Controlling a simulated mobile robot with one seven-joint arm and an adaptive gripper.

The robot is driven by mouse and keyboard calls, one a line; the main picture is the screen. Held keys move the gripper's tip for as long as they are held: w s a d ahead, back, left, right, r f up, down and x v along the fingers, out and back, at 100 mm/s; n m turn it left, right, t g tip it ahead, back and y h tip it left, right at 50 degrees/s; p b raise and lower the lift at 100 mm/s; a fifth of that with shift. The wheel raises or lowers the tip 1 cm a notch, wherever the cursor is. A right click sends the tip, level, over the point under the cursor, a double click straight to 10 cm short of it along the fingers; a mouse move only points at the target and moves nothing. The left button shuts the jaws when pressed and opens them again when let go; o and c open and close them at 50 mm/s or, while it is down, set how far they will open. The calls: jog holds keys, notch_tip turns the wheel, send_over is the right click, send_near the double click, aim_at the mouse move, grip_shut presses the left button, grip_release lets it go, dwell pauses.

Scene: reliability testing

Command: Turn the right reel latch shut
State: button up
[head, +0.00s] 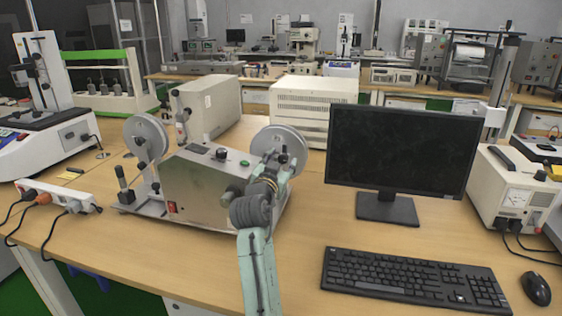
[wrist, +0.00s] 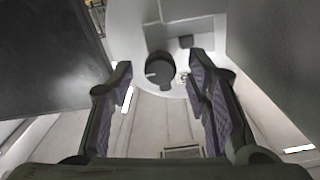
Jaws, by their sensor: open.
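The reel machine, a metal box (head: 196,188), stands on the desk with a left reel (head: 148,136) and a right reel (head: 291,136). My gripper (head: 282,157) is at the front of the right reel and partly covers it. In the wrist view, my gripper (wrist: 160,78) is open, with its two dark padded fingers apart. A dark round knob, seemingly the right reel latch (wrist: 160,72), shows between and beyond the fingertips on a pale surface. Contact is not visible. The latch cannot be made out clearly in the head view.
A black monitor (head: 404,150) stands close to the right of the right reel. A keyboard (head: 412,280) and mouse (head: 536,288) lie in front of it. A power strip (head: 58,195) is at left. A cream vented box (head: 312,108) stands behind the reel.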

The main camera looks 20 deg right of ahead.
jog(key=shift+c, duration=0.6)
grip_shut()
jog(key=shift+n, duration=0.3)
jog(key=n+p, duration=0.1)
jog(key=n, duration=0.2)
jog(key=shift+n, duration=0.4)
jog(key=n+p, duration=0.1)
jog(key=n, duration=0.3)
jog(key=shift+n+p, duration=0.3)
jog(key=shift+p, duration=0.1)
jog(key=n+p, duration=0.2)
jog(key=n, duration=0.3)
jog(key=shift+a, duration=0.1)
jog(key=shift+n+p, duration=0.45)
jog(key=shift+n, duration=1.45)
